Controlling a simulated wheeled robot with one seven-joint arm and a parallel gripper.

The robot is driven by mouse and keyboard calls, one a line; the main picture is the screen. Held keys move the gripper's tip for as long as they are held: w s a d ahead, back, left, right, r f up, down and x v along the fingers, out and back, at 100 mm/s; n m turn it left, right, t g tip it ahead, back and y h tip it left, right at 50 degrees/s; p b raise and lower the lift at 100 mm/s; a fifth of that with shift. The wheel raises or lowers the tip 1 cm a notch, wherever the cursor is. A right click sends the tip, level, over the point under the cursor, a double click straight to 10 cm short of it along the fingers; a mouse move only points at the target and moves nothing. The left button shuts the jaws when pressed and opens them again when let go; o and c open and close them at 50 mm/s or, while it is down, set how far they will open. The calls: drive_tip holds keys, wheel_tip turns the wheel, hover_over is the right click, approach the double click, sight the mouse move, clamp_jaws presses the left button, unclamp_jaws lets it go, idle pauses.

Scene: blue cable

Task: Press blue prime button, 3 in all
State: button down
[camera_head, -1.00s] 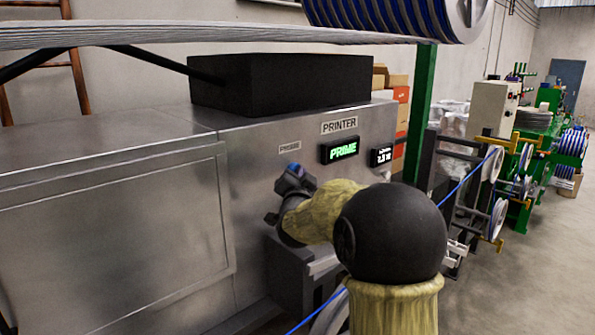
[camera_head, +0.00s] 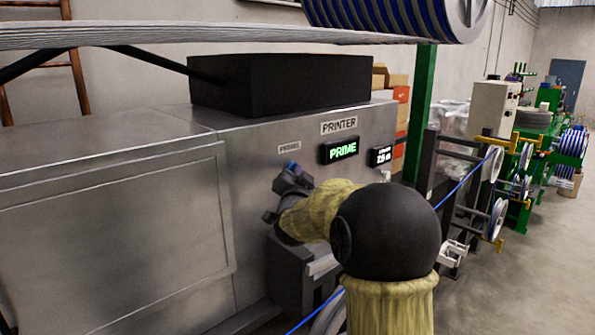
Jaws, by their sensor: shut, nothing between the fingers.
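The grey metal printer cabinet (camera_head: 180,190) fills the left and middle of the view. Its front carries a "PRINTER" label (camera_head: 338,126), a small label plate (camera_head: 289,147) that seems to read "PRIME", and a black display (camera_head: 339,150) lit green with "PRIME". A bit of blue, likely the blue prime button (camera_head: 293,166), shows just below the small plate, at the tip of my gripper. My gripper (camera_head: 291,177) is shut and empty, close in front of the panel. Whether it touches the button cannot be told; the fingers and arm hide part of the panel there.
A second black display (camera_head: 381,156) with white digits sits right of the green one. A black box (camera_head: 280,84) stands on the cabinet. A green post (camera_head: 421,115) and spool stands (camera_head: 480,190) are at the right. A blue cable (camera_head: 315,310) runs below my arm.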

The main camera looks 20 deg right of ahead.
drive_tip(key=shift+s+d+b, duration=0.2)
drive_tip(key=shift+s+b, duration=0.25)
drive_tip(key=shift+s, duration=0.1)
drive_tip(key=shift+s+d+b, duration=0.2)
drive_tip(key=shift+s+b, duration=0.25)
drive_tip(key=shift+s, duration=0.1)
drive_tip(key=s+b, duration=0.1)
drive_tip(key=s+d+b, duration=0.1)
drive_tip(key=s, duration=0.1)
drive_tip(key=s+b, duration=0.1)
drive_tip(key=shift+s+d+b, duration=0.3)
drive_tip(key=shift+d, duration=0.05)
drive_tip(key=shift+d+p, duration=0.15)
drive_tip(key=shift+p, duration=0.4)
idle(2.0)
drive_tip(key=s+p, duration=0.2)
drive_tip(key=p, duration=0.2)
drive_tip(key=s+d+p, duration=0.1)
drive_tip(key=p, duration=0.3)
drive_tip(key=shift+s+p, duration=0.3)
drive_tip(key=shift+s, duration=0.05)
